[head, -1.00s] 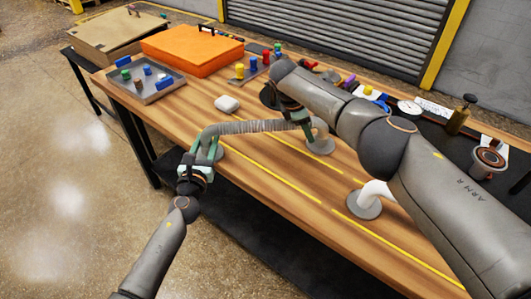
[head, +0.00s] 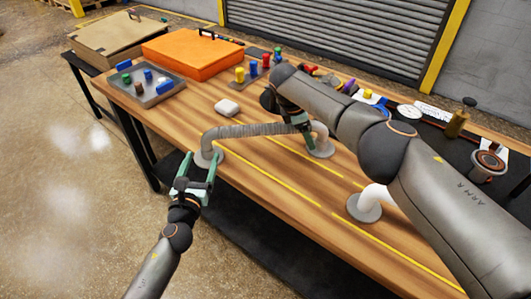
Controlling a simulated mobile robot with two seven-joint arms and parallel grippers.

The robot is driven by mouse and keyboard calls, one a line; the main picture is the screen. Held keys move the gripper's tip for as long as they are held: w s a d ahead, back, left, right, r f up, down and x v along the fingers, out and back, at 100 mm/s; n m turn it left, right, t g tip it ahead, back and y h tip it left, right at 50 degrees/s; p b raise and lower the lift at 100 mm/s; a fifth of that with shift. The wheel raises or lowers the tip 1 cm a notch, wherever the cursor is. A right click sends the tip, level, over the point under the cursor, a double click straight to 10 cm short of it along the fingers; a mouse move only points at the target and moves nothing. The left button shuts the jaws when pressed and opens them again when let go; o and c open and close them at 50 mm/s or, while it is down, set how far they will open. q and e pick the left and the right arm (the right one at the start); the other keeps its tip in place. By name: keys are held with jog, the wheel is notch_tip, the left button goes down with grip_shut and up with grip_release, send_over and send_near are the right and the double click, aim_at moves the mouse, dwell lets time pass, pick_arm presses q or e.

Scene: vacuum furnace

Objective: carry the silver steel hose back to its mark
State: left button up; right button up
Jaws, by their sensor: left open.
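The silver steel hose (head: 252,130) arches over the wooden table, with a round flange at each end. Its left flange (head: 204,158) and right flange (head: 320,150) look to be down on the tabletop. My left gripper (head: 196,163) is open and empty at the table's front edge, just in front of the left flange. My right gripper (head: 303,124) is at the hose's right end; my arm hides much of it, and I cannot tell whether its fingers are closed on the hose. Yellow lines (head: 270,177) run along the table by the flanges.
A white elbow pipe (head: 370,201) on a flange stands to the right, partly behind my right arm. A white rounded block (head: 227,107), a grey parts tray (head: 150,88) and an orange case (head: 192,54) lie further back. The front strip of the table is clear.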

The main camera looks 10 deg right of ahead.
jog(key=shift+r, duration=0.1)
pick_arm(q)
jog(key=v, duration=0.6)
pick_arm(e)
jog(key=v, duration=1.2)
jog(key=shift+s, duration=0.1)
pick_arm(q)
jog(key=shift+s, duration=0.15)
